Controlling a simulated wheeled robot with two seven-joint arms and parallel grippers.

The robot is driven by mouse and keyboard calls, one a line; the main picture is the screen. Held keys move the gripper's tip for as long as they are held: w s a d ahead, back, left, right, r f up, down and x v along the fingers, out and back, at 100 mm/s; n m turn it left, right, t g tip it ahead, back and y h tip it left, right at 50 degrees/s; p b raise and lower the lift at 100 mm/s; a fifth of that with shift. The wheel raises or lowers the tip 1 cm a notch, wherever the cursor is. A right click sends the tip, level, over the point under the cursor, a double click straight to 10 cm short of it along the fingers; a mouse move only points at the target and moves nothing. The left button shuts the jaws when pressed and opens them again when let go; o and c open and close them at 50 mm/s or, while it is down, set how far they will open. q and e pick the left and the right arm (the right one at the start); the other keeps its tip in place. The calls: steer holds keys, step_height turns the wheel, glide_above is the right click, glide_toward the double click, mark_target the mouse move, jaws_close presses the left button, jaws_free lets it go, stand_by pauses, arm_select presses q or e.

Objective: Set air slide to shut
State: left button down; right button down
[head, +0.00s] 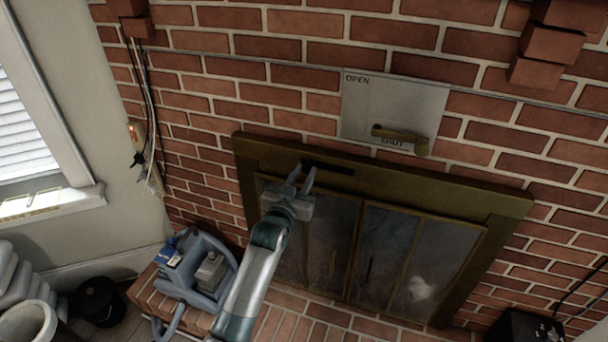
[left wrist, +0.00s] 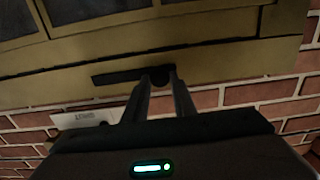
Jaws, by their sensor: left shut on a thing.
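The air slide appears as a dark slot (head: 330,168) in the top bar of the brass fireplace frame. It also shows in the left wrist view (left wrist: 118,78), with a dark round knob (left wrist: 160,76) at its right end there, which is the left end in the head view. My left gripper (head: 303,175) is at that end, shut on the knob; its fingertips show on either side of it in the left wrist view (left wrist: 159,80). The fingers partly hide the knob. No marking for the slide is readable. My right gripper is not in view.
A pale plate (head: 360,105) marked OPEN and SHUT, with a brass lever (head: 398,134), is on the brick wall above. Glass doors (head: 385,255) are below the slot. A blue-grey machine (head: 198,272) stands at the lower left. Bricks (head: 560,45) jut out at the upper right.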

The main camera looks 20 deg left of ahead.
mark_target(289, 157)
arm_select(q)
steer(key=a, duration=0.6)
steer(key=shift+w+a, duration=0.1)
steer(key=shift+a, duration=0.1)
steer(key=c, duration=1.8)
jaws_free()
steer(key=o, duration=0.3)
steer(key=shift+o, duration=0.2)
steer(key=shift+a, duration=0.1)
